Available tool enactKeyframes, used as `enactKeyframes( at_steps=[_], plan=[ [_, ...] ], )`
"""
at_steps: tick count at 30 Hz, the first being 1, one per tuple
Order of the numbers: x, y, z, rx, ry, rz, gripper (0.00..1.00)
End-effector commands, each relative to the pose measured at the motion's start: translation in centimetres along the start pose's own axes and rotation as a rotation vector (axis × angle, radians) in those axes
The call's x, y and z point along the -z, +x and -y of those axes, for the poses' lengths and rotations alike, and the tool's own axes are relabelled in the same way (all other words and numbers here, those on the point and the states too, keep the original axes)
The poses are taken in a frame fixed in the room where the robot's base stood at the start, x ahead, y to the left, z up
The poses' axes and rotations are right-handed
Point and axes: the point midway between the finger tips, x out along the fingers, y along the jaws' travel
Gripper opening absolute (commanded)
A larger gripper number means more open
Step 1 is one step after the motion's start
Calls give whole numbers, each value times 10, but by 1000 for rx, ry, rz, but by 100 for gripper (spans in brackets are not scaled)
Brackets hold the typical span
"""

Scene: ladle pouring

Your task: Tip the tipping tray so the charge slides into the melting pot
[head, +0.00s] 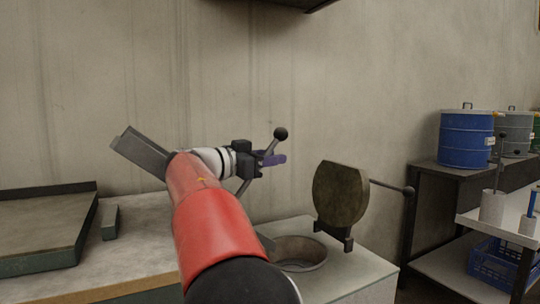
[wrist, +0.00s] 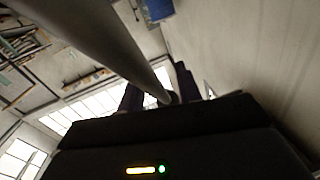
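The tipping tray (head: 140,152) is grey and tilted, its raised end up to the left. My red arm hides its lower right part, and I see no charge in it. A lever with a black knob (head: 281,133) slants up past my gripper (head: 272,158). In the wrist view the grey lever bar (wrist: 105,35) runs down between the purple fingers of my gripper (wrist: 158,92). A gap shows beside the bar, so the fingers look open around it. The melting pot (head: 300,253) is a round opening in a pale block, partly hidden by my arm.
The pot's round lid (head: 341,193) stands upright behind the opening, its handle (head: 390,187) pointing right. A low dark tray (head: 45,232) and a small grey-green block (head: 110,222) are on the left bench. Blue drum (head: 467,138) and shelves stand at right.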

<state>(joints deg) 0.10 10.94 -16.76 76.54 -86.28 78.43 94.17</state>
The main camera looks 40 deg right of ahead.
Motion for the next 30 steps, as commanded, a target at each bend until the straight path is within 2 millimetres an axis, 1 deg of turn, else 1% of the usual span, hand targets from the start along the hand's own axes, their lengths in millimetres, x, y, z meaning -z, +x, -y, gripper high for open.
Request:
enactKeyframes(
  at_steps=[8, 11, 16, 17, 26, 30],
  plan=[
    [0, 3, 0, 0, 0, 0, 34],
    [0, 2, 0, 0, 0, 0, 24],
    [0, 2, 0, 0, 0, 0, 2],
    [0, 2, 0, 0, 0, 0, 0],
    [0, 2, 1, 1, 0, -2, 0],
    [1, 1, 9, 4, -3, -25, 0]
  ],
)
